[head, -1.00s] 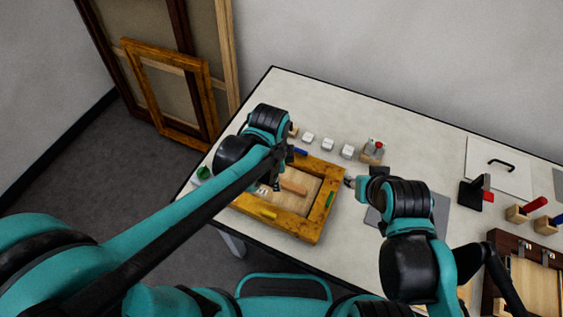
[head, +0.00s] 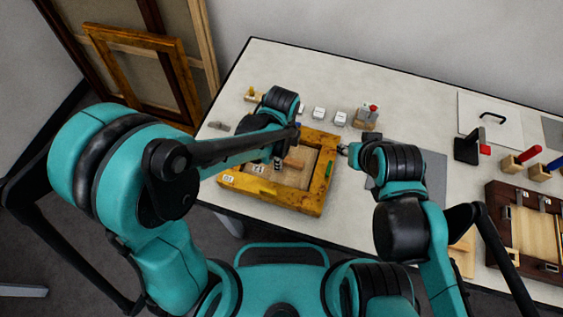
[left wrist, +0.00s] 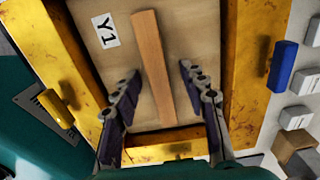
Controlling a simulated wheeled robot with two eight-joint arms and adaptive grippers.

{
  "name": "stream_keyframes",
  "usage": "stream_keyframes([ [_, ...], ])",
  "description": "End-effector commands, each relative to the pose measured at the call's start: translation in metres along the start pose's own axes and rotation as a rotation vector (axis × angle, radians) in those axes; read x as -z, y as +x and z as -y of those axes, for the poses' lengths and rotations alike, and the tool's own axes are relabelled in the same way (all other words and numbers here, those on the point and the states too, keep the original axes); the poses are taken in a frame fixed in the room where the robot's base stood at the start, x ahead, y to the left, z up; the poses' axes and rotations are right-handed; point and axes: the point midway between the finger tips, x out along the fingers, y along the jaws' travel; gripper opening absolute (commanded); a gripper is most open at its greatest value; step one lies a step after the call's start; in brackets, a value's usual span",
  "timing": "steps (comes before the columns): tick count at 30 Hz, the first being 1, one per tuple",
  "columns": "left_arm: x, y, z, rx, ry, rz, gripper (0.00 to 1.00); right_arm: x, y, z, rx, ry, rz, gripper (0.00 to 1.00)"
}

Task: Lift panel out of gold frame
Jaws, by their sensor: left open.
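The gold frame (head: 307,204) lies flat on the table, with a pale wooden panel (left wrist: 192,25) inside it. The panel carries a raised wooden bar (left wrist: 153,65) and a label reading Y1 (left wrist: 105,31). My left gripper (left wrist: 160,80) is open over the panel, one finger on each side of the bar, apparently not touching it. In the head view, my left forearm hides part of the frame and panel. A blue piece (left wrist: 282,66) and a yellow piece (left wrist: 55,108) sit at opposite frame sides; a green piece (head: 328,169) is on the right side. My right gripper (head: 345,149) is just right of the frame, its fingers too small to read.
Small white blocks (head: 319,113) and a wooden holder with a red-topped item (head: 367,116) stand behind the frame. A grey mat (head: 425,172) lies to the right. Farther right are a black stand (head: 467,146) and a brown wooden case (head: 520,237).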

Motion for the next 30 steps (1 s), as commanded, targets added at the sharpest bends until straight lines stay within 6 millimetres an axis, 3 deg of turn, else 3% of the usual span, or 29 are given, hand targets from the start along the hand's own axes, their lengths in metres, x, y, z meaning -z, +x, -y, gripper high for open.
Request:
stream_keyframes([
  [5, 0.000, -0.001, 0.000, 0.000, 0.000, 0.000, 0.40, 0.001, -0.001, 0.000, 0.000, 0.000, 0.000, 0.40],
  [9, 0.000, -0.001, 0.000, 0.000, -0.001, 0.000, 0.04, 0.001, -0.001, 0.000, 0.000, 0.000, 0.000, 0.40],
  [10, 0.000, -0.001, 0.000, 0.000, -0.001, 0.000, 0.00, 0.001, -0.001, 0.000, 0.000, 0.000, 0.000, 0.40],
  [23, 0.000, -0.006, 0.000, 0.000, -0.001, 0.000, 0.00, 0.002, -0.003, 0.000, 0.000, 0.000, 0.000, 0.40],
  [30, 0.000, -0.037, -0.001, -0.001, 0.000, -0.001, 0.00, 0.010, -0.014, 0.000, 0.000, 0.000, 0.000, 0.40],
])
